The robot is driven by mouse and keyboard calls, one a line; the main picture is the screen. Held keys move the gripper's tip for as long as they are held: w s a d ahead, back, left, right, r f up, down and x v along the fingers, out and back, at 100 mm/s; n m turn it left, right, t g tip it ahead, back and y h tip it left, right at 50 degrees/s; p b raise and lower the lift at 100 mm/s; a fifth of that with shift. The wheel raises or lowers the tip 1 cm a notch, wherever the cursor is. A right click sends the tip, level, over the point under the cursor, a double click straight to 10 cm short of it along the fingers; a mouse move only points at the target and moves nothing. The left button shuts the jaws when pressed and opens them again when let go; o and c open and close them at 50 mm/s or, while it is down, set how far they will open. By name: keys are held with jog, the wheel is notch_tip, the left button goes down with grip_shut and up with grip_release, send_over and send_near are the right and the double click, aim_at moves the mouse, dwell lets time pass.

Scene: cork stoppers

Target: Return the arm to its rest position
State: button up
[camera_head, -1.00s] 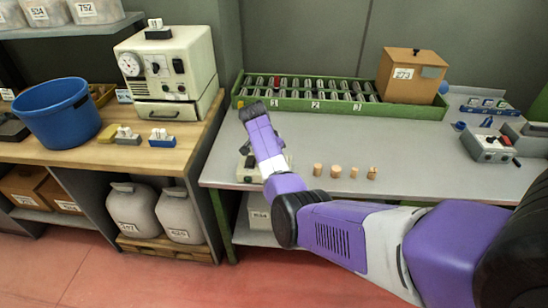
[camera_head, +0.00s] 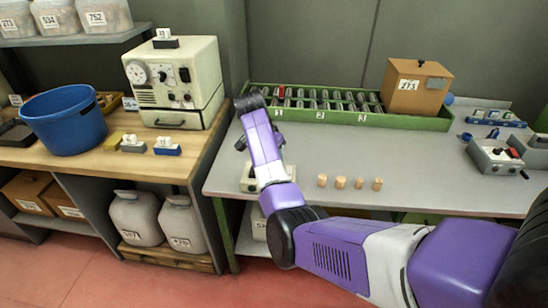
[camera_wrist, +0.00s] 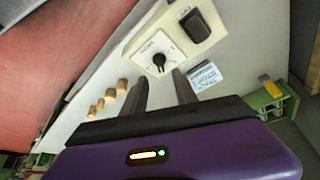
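My purple arm reaches over the grey workbench (camera_head: 430,175) in the head view, bent at the elbow. My gripper points down at the bench's left part, over a cream control box (camera_head: 250,180), and is mostly hidden behind the forearm there. In the wrist view my gripper (camera_wrist: 162,88) has its two dark fingers apart with nothing between them. The box's dial and dark switch (camera_wrist: 195,25) show beyond the fingertips. Several cork stoppers (camera_head: 340,182) stand in a row on the bench, right of my forearm; they also show left of the fingers in the wrist view (camera_wrist: 110,95).
A green rack (camera_head: 400,120) of metal pieces runs along the bench's back, with a brown box (camera_head: 416,88) at its right. Left, a wooden counter (camera_head: 90,165) holds a blue bucket (camera_head: 65,120) and a cream machine (camera_head: 175,80). The bench's middle is clear.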

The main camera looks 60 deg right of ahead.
dwell(0.4)
jog(key=w+d+r+n+t+h, duration=0.2)
jog(key=w+r+n+t+h, duration=0.35)
jog(key=w+t, duration=0.2)
jog(key=s+a+f+n+t+y, duration=0.1)
jog(key=s+a+n+t, duration=0.3)
jog(key=a, duration=0.6)
jog(key=s+a+n+t+y, duration=0.1)
jog(key=s+a+n+t, duration=0.3)
jog(key=a, duration=0.6)
jog(key=s+a+r+n+t+y, duration=0.3)
jog(key=s+a+n+y, duration=0.2)
jog(key=s+a, duration=1.25)
jog(key=s+a+g+y, duration=0.1)
jog(key=s+a, duration=0.3)
jog(key=s, duration=0.2)
jog(key=s+a+n+g+y, duration=0.1)
jog(key=s+a+g+y, duration=0.1)
jog(key=s+a, duration=0.2)
jog(key=s+f, duration=0.1)
jog(key=s, duration=0.2)
